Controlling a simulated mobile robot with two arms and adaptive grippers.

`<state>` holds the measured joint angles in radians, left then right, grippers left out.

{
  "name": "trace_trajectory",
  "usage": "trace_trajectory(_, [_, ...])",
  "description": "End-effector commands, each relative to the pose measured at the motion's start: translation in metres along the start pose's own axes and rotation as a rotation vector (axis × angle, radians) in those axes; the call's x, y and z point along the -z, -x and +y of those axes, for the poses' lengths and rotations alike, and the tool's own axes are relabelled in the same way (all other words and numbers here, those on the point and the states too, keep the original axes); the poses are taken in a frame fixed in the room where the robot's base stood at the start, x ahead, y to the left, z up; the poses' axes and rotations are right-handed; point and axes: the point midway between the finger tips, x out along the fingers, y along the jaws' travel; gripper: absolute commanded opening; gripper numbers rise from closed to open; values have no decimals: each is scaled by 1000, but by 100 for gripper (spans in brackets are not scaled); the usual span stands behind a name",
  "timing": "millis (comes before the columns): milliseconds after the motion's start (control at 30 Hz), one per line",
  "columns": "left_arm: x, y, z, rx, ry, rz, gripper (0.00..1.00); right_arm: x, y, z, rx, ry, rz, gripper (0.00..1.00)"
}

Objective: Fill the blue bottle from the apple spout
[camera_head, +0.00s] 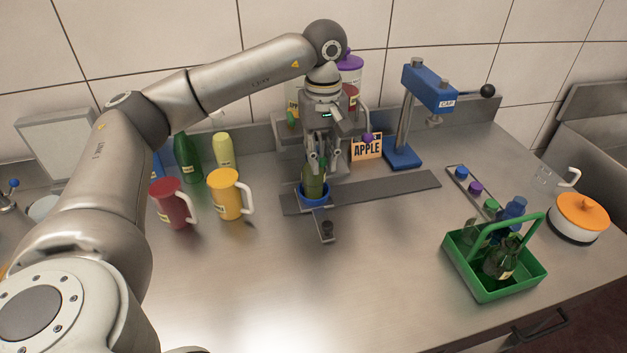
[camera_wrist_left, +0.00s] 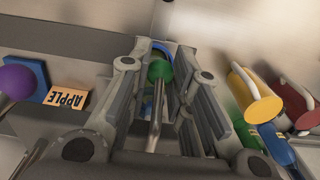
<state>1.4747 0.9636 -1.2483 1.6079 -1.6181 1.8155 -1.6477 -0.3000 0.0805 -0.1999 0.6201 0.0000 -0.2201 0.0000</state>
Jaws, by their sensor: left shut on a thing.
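The apple spout itself is hidden behind my gripper. A blue bottle (camera_head: 515,208) is in the green crate (camera_head: 490,292). My right gripper is not in view.
A red jug (camera_head: 170,203) and a yellow jug (camera_head: 228,195) stand left of the holder. A blue capping press (camera_head: 430,88) stands at the back right. A cap strip (camera_head: 462,175) lies behind the crate. The front middle of the counter is clear.

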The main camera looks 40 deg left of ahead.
Motion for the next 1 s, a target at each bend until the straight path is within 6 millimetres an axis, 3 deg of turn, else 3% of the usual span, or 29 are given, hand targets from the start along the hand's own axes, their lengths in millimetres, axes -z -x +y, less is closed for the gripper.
trace_trajectory(433, [-1, -1, -1, 6, -2, -5, 4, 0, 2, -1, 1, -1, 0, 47])
trace_trajectory(867, [0, 48, 0, 0, -1, -1, 4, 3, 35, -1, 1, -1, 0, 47])
trace_trajectory(900, [0, 42, 0, 2, -1, -1, 25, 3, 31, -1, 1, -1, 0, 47])
trace_trajectory(1000, [0, 42, 0, 1, -1, -1, 38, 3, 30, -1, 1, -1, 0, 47])
